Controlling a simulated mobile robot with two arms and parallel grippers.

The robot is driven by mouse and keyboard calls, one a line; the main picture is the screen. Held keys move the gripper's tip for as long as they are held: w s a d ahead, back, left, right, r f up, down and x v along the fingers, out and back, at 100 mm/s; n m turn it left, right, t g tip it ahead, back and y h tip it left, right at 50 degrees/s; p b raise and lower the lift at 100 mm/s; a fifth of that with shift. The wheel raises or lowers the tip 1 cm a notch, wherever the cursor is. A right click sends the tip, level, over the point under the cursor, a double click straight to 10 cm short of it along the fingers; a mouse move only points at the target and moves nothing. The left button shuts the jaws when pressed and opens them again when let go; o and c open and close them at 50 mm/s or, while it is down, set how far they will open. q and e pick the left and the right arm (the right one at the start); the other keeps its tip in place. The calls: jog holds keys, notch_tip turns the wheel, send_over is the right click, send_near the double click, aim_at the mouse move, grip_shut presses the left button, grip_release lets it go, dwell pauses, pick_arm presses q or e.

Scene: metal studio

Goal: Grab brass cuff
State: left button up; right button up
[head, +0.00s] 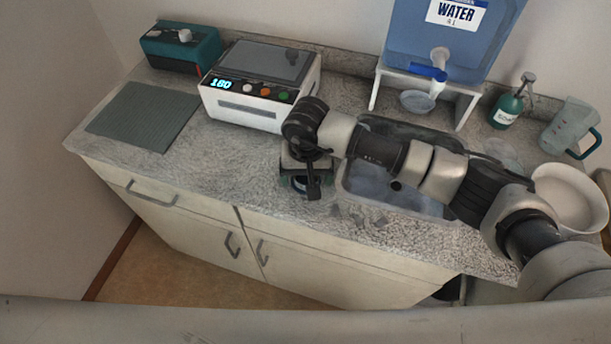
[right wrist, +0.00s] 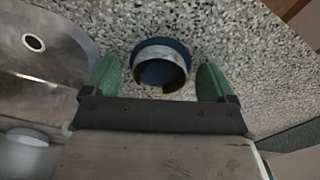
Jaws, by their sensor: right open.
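A ring-like cuff (right wrist: 160,53) stands on the speckled countertop in the right wrist view, with a dark blue outside, a pale metallic band and a brownish inside. My right gripper (right wrist: 158,74) is open, with its green fingers on either side of the cuff and a gap at each side. In the head view my right gripper (head: 302,184) points down at the counter's front part, left of the sink. There it mostly hides the cuff; only a small bluish bit shows. My left gripper is not in view.
The sink (head: 372,187) lies right of the gripper. A white device with a lit display (head: 262,82) stands behind it. A ribbed mat (head: 143,115) lies at left. A water tank (head: 452,50), soap bottle (head: 507,112), jug (head: 570,125) and white bowl (head: 568,197) stand at right.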

jog(key=c, duration=1)
jog(key=shift+r, duration=0.1)
